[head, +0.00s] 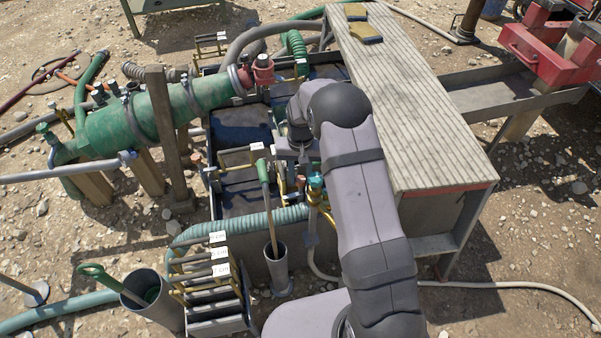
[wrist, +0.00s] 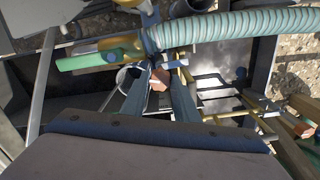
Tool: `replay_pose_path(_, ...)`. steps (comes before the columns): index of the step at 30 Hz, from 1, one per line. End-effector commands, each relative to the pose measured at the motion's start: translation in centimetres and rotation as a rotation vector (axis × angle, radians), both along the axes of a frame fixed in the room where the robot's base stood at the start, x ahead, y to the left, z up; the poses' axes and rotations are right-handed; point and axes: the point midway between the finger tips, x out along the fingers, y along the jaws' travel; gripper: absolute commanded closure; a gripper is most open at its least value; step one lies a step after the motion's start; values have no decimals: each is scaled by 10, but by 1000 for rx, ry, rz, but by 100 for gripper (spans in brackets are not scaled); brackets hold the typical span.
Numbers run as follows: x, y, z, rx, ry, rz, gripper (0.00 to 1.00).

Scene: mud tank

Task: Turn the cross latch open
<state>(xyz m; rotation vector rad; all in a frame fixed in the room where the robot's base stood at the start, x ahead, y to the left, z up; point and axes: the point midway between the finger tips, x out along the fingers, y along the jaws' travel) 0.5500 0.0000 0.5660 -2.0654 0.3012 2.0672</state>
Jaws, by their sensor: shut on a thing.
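My gripper (wrist: 160,84) reaches down into the mud tank (head: 235,195). Its two blue-grey fingers are shut on a small copper-coloured piece (wrist: 159,79), which seems to be the cross latch. Only a little of that piece shows between the fingertips, so its turn angle cannot be told. In the head view my gripper (head: 298,168) is partly covered by my own arm, and I cannot make out the latch there.
A ribbed teal hose (head: 270,217) crosses the tank's near side. A green-handled tool stands in a grey tube (head: 276,270) close by. A slatted walkway (head: 410,105) lies right of the tank, and a green pipe (head: 165,112) lies left. Labelled racks (head: 215,290) stand in front.

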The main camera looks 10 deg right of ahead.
Motion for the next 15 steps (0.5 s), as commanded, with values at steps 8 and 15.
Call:
replay_pose_path(8, 0, 0, 3, -1, 0, -261, 95)
replay_pose_path(15, 1, -1, 2, -1, -2, -489, 95)
